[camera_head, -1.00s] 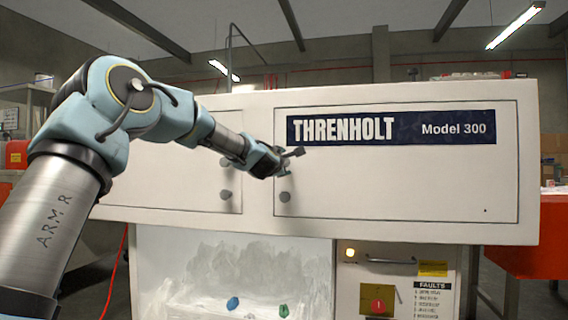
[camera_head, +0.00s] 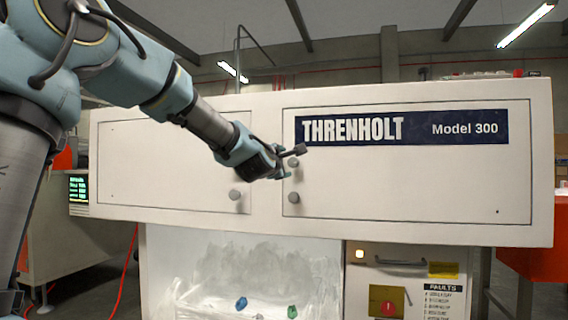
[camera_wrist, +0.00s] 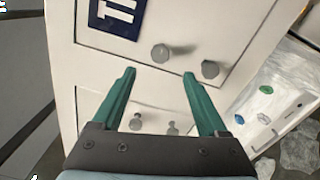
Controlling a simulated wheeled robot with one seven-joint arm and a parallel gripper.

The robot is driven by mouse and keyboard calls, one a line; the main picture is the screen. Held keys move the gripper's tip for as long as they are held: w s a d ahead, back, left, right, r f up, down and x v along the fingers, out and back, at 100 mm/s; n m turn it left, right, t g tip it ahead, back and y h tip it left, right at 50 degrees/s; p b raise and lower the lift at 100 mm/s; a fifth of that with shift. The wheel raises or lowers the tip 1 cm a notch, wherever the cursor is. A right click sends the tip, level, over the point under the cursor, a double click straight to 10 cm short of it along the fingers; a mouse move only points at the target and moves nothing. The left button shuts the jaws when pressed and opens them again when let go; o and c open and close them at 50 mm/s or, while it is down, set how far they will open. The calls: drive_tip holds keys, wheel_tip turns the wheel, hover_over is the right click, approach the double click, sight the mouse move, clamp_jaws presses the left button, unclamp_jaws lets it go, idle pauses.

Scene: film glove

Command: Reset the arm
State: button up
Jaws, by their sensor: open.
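My arm reaches in from the left in the head view, and my gripper (camera_head: 288,164) is in front of the white cabinet (camera_head: 400,190), near the seam between its two doors. In the wrist view my gripper (camera_wrist: 160,75) has two green fingers spread apart with nothing between them. Two round grey knobs, an upper knob (camera_wrist: 160,53) and a lower knob (camera_wrist: 210,69), show beyond the fingertips on the right door. I cannot tell whether a finger touches the cabinet.
Below the doors is an open white bay (camera_head: 215,262) with a blue piece (camera_head: 241,303) and a green piece (camera_head: 292,311). A panel beside it has a lit amber lamp (camera_head: 360,254), a handle (camera_head: 400,261) and a red button (camera_head: 388,307).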

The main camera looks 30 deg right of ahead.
drive_tip(key=shift+f, duration=0.1)
idle(0.4)
drive_tip(key=s+a+f+m+g+y+p, duration=0.15)
drive_tip(key=a+f+m+g+y, duration=0.5)
drive_tip(key=a+f, duration=1.7)
drive_tip(key=s+a+f+m+g+y, duration=0.3)
drive_tip(key=s+a+f, duration=0.2)
drive_tip(key=s+a, duration=0.5)
drive_tip(key=s+a+f+m+g+y, duration=0.2)
drive_tip(key=s+a+f+m+y, duration=0.15)
drive_tip(key=s+a+f, duration=0.6)
wheel_tip(320, 180, up, 41)
drive_tip(key=w+a+h+p, duration=0.1)
drive_tip(key=p, duration=3.7)
drive_tip(key=shift+w+a+r, duration=0.2)
drive_tip(key=shift+w+a, duration=0.15)
drive_tip(key=shift+w, duration=0.05)
drive_tip(key=shift+f, duration=0.1)
